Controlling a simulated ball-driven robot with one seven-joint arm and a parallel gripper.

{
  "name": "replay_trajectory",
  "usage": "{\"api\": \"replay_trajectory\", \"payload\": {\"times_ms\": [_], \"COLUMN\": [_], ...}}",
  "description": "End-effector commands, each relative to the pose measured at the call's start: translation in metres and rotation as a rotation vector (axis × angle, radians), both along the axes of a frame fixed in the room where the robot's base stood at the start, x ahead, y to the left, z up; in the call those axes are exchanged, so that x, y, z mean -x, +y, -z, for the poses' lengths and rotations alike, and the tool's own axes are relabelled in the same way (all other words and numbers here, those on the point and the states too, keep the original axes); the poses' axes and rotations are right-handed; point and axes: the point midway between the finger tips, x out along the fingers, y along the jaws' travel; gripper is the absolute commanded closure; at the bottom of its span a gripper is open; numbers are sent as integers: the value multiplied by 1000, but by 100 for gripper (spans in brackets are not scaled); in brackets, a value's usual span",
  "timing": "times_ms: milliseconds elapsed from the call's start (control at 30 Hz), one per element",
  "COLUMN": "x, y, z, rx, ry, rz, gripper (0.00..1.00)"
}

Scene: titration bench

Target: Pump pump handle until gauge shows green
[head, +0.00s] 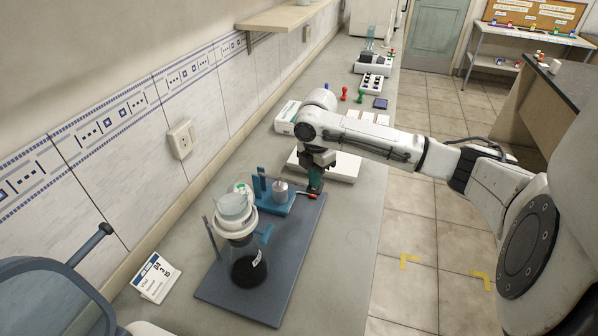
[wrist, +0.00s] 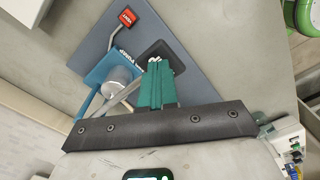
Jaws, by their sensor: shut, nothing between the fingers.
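A blue pump stand with a silver cylinder (head: 281,190) sits on a dark blue-grey board; it also shows in the wrist view (wrist: 118,80). A bent grey rod with a red labelled end (wrist: 127,17) lies beside it; the red end shows in the head view (head: 307,196). My gripper (head: 315,190), with green fingers (wrist: 156,66), is shut and empty, pointing down at the board's far right corner. A black flat pad (wrist: 178,55) lies under the fingertips; I cannot tell whether they touch. A small round, partly green face (head: 241,187) shows behind the funnel; its reading is unclear.
A flask (head: 247,262) with dark contents and a white funnel (head: 236,216) stands on the board (head: 215,290). A white card (head: 156,277) stands to the left. A white flat device (head: 345,167) lies behind my gripper. The bench right of the board is clear.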

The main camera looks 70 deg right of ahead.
Motion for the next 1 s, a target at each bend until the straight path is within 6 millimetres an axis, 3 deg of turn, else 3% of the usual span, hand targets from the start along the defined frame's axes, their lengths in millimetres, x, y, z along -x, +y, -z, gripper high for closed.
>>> {"api": "replay_trajectory", "payload": {"times_ms": [500, 1000], "x": [-1, 0], "y": [0, 0], "z": [-48, -51], "rx": [-1, 0], "ry": [-2, -1], "rz": [-1, 0], "gripper": [100, 100]}}
